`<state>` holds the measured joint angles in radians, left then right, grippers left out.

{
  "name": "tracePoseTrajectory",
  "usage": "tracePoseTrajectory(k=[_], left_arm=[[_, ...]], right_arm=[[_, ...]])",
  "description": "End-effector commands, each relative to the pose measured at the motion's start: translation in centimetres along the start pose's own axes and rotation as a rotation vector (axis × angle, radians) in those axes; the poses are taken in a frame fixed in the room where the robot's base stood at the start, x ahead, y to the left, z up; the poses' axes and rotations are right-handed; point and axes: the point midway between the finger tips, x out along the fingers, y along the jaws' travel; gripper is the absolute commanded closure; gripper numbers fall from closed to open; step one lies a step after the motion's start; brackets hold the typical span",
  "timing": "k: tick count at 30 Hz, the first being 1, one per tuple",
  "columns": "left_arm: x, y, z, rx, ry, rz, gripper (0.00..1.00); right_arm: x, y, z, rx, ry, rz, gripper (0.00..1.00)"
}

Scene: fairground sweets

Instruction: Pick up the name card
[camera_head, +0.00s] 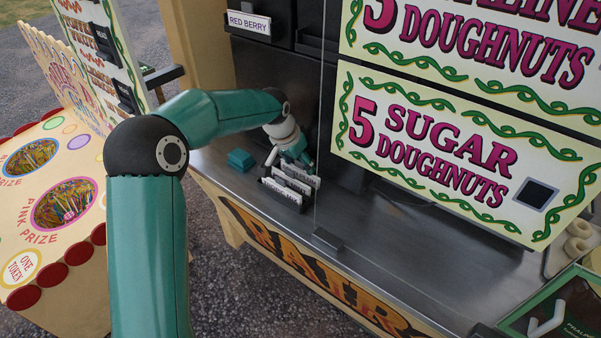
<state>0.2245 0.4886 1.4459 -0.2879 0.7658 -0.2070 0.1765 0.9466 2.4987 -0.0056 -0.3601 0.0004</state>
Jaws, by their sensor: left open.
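Several white cards (287,184) stand upright in a small dark rack on the steel counter. Their print is too small to read, so I cannot tell which is the name card. My left gripper (285,160) is open and points down just above and behind the rack's back cards. I cannot tell whether its fingers touch or straddle a card. My right gripper is not in view.
A teal block (240,160) sits on the counter left of the rack. A clear pane edge and hanging doughnut signs (450,150) stand to the right. A small dark block (327,239) lies at the counter's front edge. A prize stand (60,200) is at left.

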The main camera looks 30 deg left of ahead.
Motion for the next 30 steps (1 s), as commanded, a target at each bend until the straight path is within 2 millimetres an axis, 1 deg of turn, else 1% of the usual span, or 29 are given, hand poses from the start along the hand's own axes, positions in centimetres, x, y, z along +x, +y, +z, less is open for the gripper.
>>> tracePoseTrajectory(k=[4, 5, 12, 13, 14, 16, 17, 23, 26, 30], left_arm=[[0.1, 0.0, 0.1, 0.000, -0.001, 0.000, 0.38], [0.0, 0.0, 0.1, 0.000, -0.001, 0.000, 0.41], [0.1, 0.0, 0.1, 0.000, -0.002, 0.000, 0.81], [0.1, 0.0, 0.1, 0.000, -0.003, 0.001, 0.86], [0.1, 0.0, 0.1, 0.001, -0.003, 0.001, 0.88], [0.1, 0.0, 0.1, 0.001, -0.003, 0.001, 0.88], [0.1, 0.0, 0.1, 0.001, -0.003, 0.001, 0.92], [0.1, 0.1, 0.1, 0.001, -0.004, 0.001, 0.93], [-0.5, 0.1, -0.2, 0.002, -0.002, 0.001, 0.93], [-2.4, 0.1, -1.1, 0.002, 0.001, 0.000, 0.93]], right_arm=[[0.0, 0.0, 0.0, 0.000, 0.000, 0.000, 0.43], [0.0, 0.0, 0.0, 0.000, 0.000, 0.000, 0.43], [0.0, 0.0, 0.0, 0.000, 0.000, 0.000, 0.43], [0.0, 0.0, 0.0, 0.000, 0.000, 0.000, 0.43], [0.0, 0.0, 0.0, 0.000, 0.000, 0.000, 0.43], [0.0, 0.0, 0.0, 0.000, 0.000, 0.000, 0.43], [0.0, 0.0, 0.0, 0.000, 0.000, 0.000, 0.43], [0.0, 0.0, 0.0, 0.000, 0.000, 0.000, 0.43], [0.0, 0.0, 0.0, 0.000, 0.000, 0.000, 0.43], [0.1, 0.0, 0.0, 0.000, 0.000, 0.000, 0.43]])
